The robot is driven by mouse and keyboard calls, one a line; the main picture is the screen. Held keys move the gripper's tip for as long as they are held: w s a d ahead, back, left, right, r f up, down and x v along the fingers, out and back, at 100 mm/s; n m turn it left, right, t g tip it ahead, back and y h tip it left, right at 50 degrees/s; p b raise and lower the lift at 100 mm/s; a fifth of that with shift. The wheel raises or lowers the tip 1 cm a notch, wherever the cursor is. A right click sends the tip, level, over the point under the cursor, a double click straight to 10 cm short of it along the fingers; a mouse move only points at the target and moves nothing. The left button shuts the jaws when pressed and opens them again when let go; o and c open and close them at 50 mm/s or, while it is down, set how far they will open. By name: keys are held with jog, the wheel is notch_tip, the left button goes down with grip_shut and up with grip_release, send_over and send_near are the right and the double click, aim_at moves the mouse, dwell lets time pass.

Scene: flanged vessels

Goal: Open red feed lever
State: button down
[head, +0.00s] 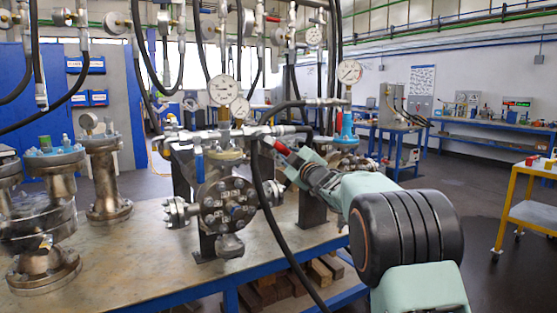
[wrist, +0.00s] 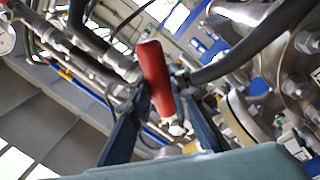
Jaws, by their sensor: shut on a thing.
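The red feed lever (head: 281,148) is on the piping at the upper right of the round flanged vessel (head: 226,205). My gripper (head: 291,157) reaches it from the right and covers part of it. In the wrist view the red handle (wrist: 154,75) stands between the two dark fingers of my gripper (wrist: 165,118), its lower end toward a metal fitting. My gripper is shut on this lever. The exact finger contact is hard to see.
Black hoses (head: 262,190) hang in front of the vessel close to my gripper. Pressure gauges (head: 222,89) and a blue lever (head: 198,163) stand to the left. Another gauge (head: 349,72) rises at the right. The workbench (head: 140,255) has bare room at its front left.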

jog(key=r+n, duration=0.1)
jog(key=r+n+y, duration=0.1)
jog(key=n, duration=0.1)
jog(key=d+r+n, duration=0.1)
jog(key=n, duration=0.1)
jog(key=shift+w+d, duration=0.1)
jog(key=shift+w, duration=0.3)
jog(key=shift+d+r+n+g+y+p, duration=0.1)
jog(key=shift+r+n+g+y+p, duration=0.3)
jog(key=shift+n, duration=0.65)
jog(key=shift+r+n+y, duration=0.2)
jog(key=shift+r+n, duration=0.35)
jog(key=shift+n, duration=0.5)
jog(key=shift+r, duration=0.1)
jog(key=c, duration=1.8)
grip_release()
jog(key=shift+o, duration=0.2)
jog(key=v, duration=1.2)
